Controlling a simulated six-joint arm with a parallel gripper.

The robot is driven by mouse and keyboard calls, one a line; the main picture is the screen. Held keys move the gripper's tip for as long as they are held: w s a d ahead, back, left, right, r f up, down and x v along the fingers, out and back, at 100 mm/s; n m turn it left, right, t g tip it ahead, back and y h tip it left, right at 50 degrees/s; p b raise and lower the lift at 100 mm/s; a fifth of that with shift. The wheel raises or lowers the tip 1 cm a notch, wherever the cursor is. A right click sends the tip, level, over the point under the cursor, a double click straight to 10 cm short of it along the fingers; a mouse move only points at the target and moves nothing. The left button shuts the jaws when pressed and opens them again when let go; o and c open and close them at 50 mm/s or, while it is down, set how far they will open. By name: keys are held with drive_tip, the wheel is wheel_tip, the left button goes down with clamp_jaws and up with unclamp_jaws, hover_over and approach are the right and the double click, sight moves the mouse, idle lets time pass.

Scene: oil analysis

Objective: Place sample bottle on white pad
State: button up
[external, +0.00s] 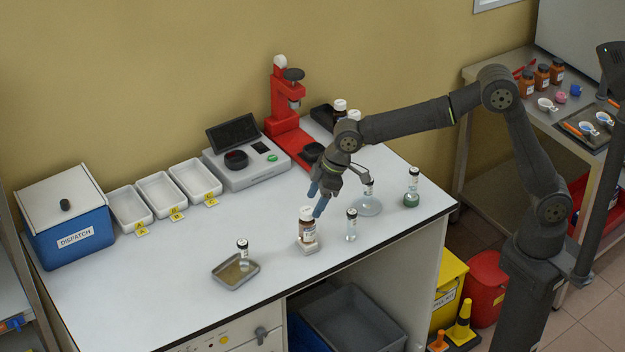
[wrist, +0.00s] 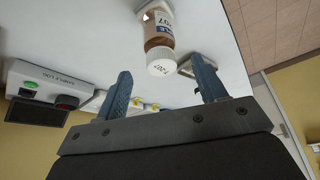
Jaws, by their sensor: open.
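The sample bottle (external: 306,229), brown with a white cap and a label, stands upright on the small white pad (external: 309,249) near the front of the bench. My gripper (external: 317,199) is open and empty, just above and to the right of the bottle's cap. In the wrist view the bottle (wrist: 158,28) lies beyond the gap between my two blue fingers (wrist: 160,72), with its cap facing the camera. No finger clearly touches it.
A clear bottle (external: 351,225) stands close to the right of the pad. A grey tray (external: 222,273) with a small vial (external: 243,250) is at the front left. Bare bench lies left of the pad.

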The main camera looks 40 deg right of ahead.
sight(307, 210)
drive_tip(key=v, duration=0.3)
drive_tip(key=shift+d+r, duration=0.1)
drive_tip(key=shift+r, duration=0.15)
drive_tip(key=x, duration=1.2)
drive_tip(key=shift+d+f, duration=0.1)
drive_tip(key=shift+r, duration=1.45)
drive_tip(key=shift+f, duration=0.15)
